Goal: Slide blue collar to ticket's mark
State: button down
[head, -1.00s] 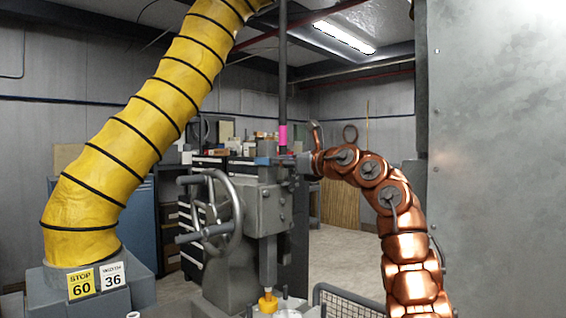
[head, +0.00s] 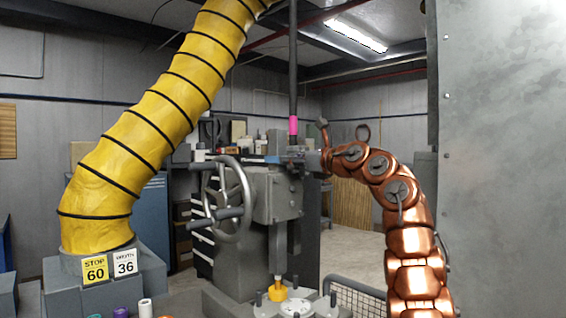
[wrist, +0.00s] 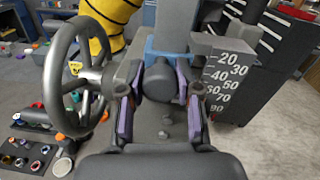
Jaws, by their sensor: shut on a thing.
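The blue collar (head: 272,159) sits around the grey upright column above the machine head; it also shows in the wrist view (wrist: 152,52). My gripper (head: 303,161) is at the collar's right side. In the wrist view its purple-padded fingers (wrist: 158,98) are shut on a grey rounded knob at the collar's front. A scale plate (wrist: 234,78) with white numbers from 20 to 90 stands right of the collar. The exact reading level of the collar is unclear. The yellow ticket (head: 95,269) reads STOP 60, and a white card (head: 124,262) beside it shows 36.
A spoked handwheel (head: 228,195) stands left of the column, close to my gripper in the wrist view. A fat yellow hose (head: 150,120) rises at the left. A grey metal panel (head: 505,160) fills the right. A wire guard (head: 355,296) stands low in front.

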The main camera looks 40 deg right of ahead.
jog(key=c, duration=0.8)
grip_release()
jog(key=shift+o, duration=0.2)
jog(key=shift+s, duration=0.15)
jog(key=s+d, duration=0.2)
jog(key=s, duration=0.9)
jog(key=shift+s+d, duration=0.15)
jog(key=shift+s, duration=0.1)
